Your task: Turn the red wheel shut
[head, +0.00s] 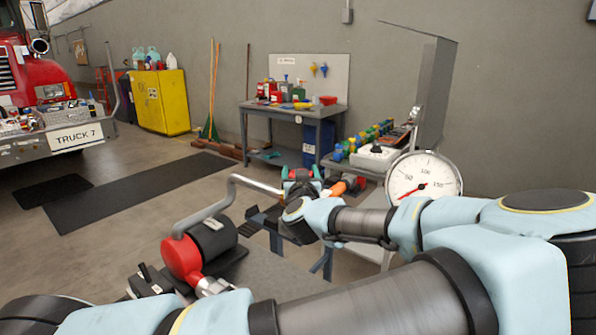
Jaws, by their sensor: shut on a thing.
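My gripper (301,187) is at the middle of the head view, at the far end of my pale blue arm. It is shut on a small red part, which looks like the red wheel (302,173). Only bits of red show around the dark jaws, so most of the wheel is hidden. How far it is turned cannot be seen. An orange piece (337,188) is just right of the gripper. A round white gauge (424,178) stands at the right, its red needle on the low side of the dial.
A grey upright panel (428,85) stands behind the gauge. A workbench (290,108), a yellow cabinet (161,101) and a red truck (50,92) are farther back. Open floor lies left.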

